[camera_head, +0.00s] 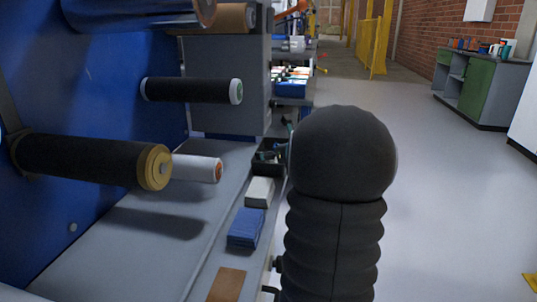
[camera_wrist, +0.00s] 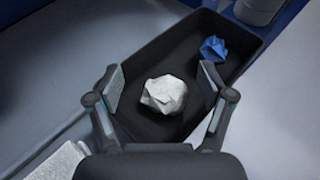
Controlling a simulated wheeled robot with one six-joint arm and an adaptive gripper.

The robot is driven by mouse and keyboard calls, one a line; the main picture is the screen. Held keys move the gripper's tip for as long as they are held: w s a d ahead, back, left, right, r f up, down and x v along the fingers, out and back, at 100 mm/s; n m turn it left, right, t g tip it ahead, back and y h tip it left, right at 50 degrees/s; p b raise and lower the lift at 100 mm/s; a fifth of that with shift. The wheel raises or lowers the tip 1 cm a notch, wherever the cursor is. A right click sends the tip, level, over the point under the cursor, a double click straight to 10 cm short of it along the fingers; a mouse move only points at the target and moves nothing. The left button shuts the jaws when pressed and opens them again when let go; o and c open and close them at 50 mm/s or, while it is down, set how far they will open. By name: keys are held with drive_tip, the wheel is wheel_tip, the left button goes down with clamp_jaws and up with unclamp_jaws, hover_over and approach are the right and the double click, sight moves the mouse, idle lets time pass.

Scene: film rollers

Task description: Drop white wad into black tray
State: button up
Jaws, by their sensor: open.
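The white wad (camera_wrist: 165,94) is a crumpled ball inside the black tray (camera_wrist: 150,60) in the wrist view. It appears to rest on the tray floor. My gripper (camera_wrist: 162,77) is open above the tray, one finger on each side of the wad, with gaps between wad and fingers. In the head view the black tray (camera_head: 256,167) sits on the ledge left of my arm.
A crumpled blue wad (camera_wrist: 213,48) lies in the tray's far right corner. On the ledge stand a white block (camera_head: 260,191), a blue stack (camera_head: 246,228) and a brown piece (camera_head: 227,284). Rollers (camera_head: 90,160) jut from the blue machine at left.

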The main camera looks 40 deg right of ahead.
drive_tip(key=shift+r+p, duration=0.5)
drive_tip(key=shift+r, duration=0.05)
drive_tip(key=shift+s+r, duration=0.15)
drive_tip(key=shift+r, duration=0.2)
drive_tip(key=p+v, duration=0.1)
drive_tip(key=v, duration=1)
drive_tip(key=shift+s, duration=0.3)
drive_tip(key=shift+f, duration=0.1)
drive_tip(key=shift+a, duration=0.1)
